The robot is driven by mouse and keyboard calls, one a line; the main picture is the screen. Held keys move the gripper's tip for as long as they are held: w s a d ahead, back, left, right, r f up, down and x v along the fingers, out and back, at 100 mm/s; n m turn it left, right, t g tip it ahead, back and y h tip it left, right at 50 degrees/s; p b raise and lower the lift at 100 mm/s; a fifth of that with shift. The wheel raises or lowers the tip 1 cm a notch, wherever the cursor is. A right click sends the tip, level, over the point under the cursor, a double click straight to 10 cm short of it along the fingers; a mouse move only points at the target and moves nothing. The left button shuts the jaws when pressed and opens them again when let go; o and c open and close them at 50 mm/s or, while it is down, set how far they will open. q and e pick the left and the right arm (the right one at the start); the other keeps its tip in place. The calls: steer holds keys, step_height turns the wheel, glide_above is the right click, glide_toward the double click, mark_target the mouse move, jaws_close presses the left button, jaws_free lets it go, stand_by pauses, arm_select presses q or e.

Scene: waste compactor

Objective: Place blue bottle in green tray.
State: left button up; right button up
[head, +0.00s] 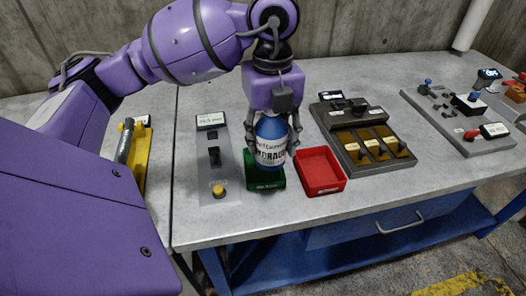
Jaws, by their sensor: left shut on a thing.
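The blue bottle (271,129) with a white label is upright between the fingers of my left gripper (271,140). The gripper points down and is shut on the bottle. The green tray (264,182) lies right below and behind the bottle, partly hidden by it. The bottle overlaps the tray in the head view; I cannot tell whether its base touches the tray floor. My right gripper is not in view.
A red tray (320,172) sits just right of the green tray. A grey panel with a yellow button (218,190) lies to the left. A dark switch panel (352,122) and another control panel (462,130) stand to the right. A concrete wall (350,25) is behind the table.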

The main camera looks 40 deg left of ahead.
arm_select(q)
steer(key=shift+w+a+f, duration=0.65)
steer(key=shift+a+f, duration=0.2)
steer(key=shift+f, duration=0.75)
steer(key=shift+w+a+f, duration=0.7)
steer(key=shift+a+f, duration=0.1)
steer(key=shift+f, duration=0.75)
steer(key=shift+w+a+f, duration=0.65)
steer(key=shift+a+f, duration=0.2)
steer(key=shift+f, duration=0.75)
steer(key=shift+f, duration=0.15)
steer(key=o, duration=1.4)
step_height(320, 180, up, 12)
steer(key=shift+r, duration=0.15)
